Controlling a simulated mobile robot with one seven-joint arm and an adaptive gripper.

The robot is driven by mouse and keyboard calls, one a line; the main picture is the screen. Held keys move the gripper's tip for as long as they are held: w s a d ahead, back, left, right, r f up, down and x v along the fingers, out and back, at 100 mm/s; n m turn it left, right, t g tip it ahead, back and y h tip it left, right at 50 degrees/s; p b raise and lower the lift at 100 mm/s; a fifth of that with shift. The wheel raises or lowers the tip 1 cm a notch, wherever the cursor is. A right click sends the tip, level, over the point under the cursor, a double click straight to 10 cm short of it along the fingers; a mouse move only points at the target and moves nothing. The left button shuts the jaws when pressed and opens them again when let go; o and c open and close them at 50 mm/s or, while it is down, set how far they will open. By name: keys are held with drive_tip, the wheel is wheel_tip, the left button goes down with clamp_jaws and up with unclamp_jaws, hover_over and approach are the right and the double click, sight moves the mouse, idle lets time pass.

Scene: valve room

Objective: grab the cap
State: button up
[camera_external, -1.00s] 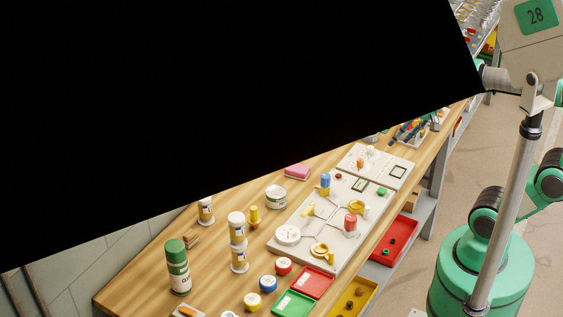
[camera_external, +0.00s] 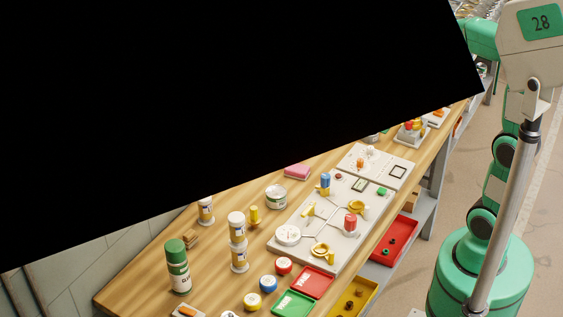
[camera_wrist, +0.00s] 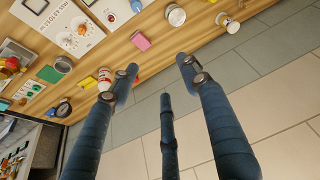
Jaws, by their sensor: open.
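I cannot tell for sure which piece is the cap. In the external view, small round white-topped pieces in red (camera_external: 284,265), blue (camera_external: 268,283) and yellow (camera_external: 253,301) lie near the front of the wooden bench. A spray can with a green top (camera_external: 177,267) stands to their left. In the wrist view my gripper (camera_wrist: 158,67) is open and empty, its dark blue fingers spread over the bench's edge and the tiled floor. A red and white round piece (camera_wrist: 104,76) shows beside the left fingertip. My gripper cannot be made out in the external view.
The bench holds a white board (camera_external: 300,245) with colored fittings, a pink block (camera_external: 297,171), a tin (camera_external: 276,197), and red (camera_external: 312,283) and green (camera_external: 293,303) trays. A large black area hides the upper left. Floor (camera_wrist: 265,85) lies clear right of the bench in the wrist view.

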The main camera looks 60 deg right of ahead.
drive_tip(key=w+d+f+n, duration=0.1)
drive_tip(key=w+d+f, duration=0.5)
drive_tip(key=w, duration=0.3)
drive_tip(key=w+d+f, duration=0.5)
drive_tip(key=w+d, duration=0.2)
drive_tip(key=w, duration=0.2)
drive_tip(key=w+d+f, duration=0.4)
drive_tip(key=d+f, duration=0.2)
drive_tip(key=f, duration=0.1)
drive_tip(key=w+d+f+n+b, duration=0.1)
drive_tip(key=w+d+f, duration=0.4)
drive_tip(key=f, duration=0.3)
drive_tip(key=shift+d+f+y, duration=0.25)
drive_tip(key=shift+d+y, duration=0.15)
drive_tip(key=shift+d, duration=0.25)
drive_tip(key=shift+w+f+g, duration=0.1)
drive_tip(key=shift+g, duration=0.2)
drive_tip(key=b, duration=0.2)
hover_over(285, 130)
drive_tip(key=s, duration=0.2)
wheel_tip(285, 130, down, 8)
drive_tip(key=shift+d, duration=0.45)
drive_tip(key=shift+s, duration=0.1)
drive_tip(key=shift+b+x, duration=0.35)
drive_tip(key=shift+x, duration=2.1)
drive_tip(key=c, duration=1)
